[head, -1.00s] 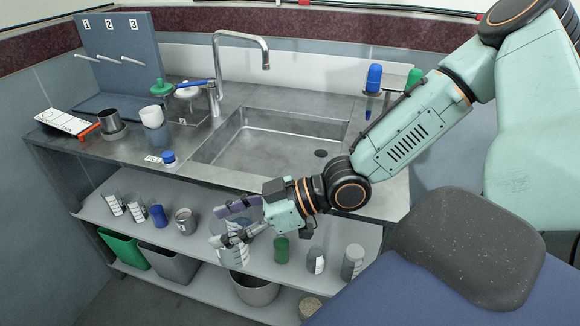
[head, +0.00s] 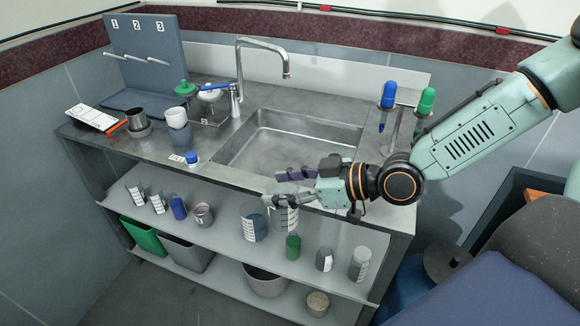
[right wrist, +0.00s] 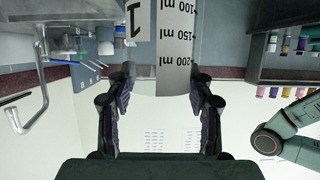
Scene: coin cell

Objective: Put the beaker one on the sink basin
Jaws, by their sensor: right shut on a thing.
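In the right wrist view the beaker (right wrist: 174,45) sits between the fingers (right wrist: 160,95), with a "1" label and ml marks upside down. The sink basin (head: 290,148) is a sunken metal basin in the counter, behind the gripper, and looks empty where visible. My left gripper is not in view.
The tap (head: 262,42) arches over the basin's back edge. A similar beaker (head: 253,223) stands on the shelf beside the held one. A green-capped bottle (head: 293,246) and other vessels stand nearby.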

